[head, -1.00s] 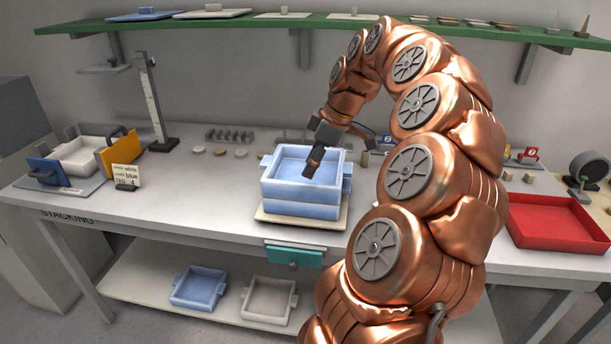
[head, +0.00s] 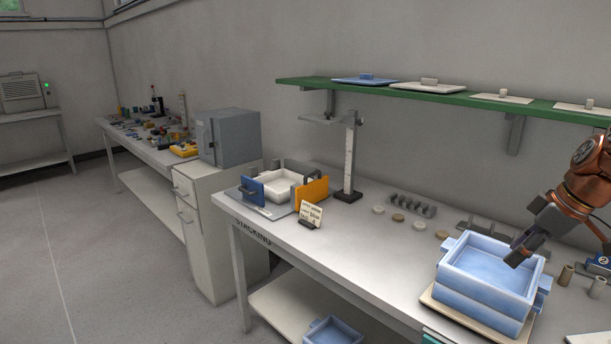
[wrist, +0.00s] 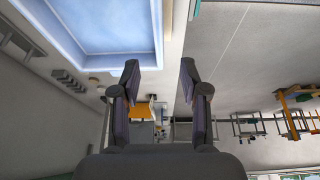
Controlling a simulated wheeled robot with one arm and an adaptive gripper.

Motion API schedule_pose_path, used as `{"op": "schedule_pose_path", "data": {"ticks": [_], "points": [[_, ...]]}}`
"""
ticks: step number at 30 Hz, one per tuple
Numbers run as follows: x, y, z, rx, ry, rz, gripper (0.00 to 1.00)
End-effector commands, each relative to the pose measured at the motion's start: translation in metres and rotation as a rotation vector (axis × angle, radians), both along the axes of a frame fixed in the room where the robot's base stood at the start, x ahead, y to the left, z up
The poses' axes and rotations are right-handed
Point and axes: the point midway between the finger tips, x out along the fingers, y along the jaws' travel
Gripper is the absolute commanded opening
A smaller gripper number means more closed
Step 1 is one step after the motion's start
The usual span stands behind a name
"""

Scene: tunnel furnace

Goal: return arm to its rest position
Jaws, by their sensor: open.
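My arm (head: 577,193) shows at the right edge of the head view, mostly out of frame. My gripper (head: 520,252) hangs over the stacked blue trays (head: 484,291) on the bench. In the wrist view my gripper (wrist: 160,80) has its two fingers apart with nothing between them. A blue tray (wrist: 92,30) fills the upper left of the wrist view, beyond the fingers. I cannot tell from the head view how far the fingertips are above the tray.
The stacking bench (head: 350,262) carries a white tray in a blue and orange fixture (head: 280,186), a measuring stand (head: 350,155) and a label card (head: 311,214). A green shelf (head: 450,96) runs above. Open floor (head: 90,245) lies at left, beside a grey cabinet (head: 206,235).

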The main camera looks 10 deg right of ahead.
Motion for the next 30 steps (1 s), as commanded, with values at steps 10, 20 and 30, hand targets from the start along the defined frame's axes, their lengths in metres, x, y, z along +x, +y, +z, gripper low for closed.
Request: {"op": "schedule_pose_path", "data": {"ticks": [10,20,30], "points": [[0.009,0.127,0.007,0.018,0.118,0.009,0.45],[-0.042,0.251,-0.019,-0.011,0.296,-0.101,0.45],[-0.137,0.312,-0.067,-0.088,0.46,-0.347,0.45]]}}
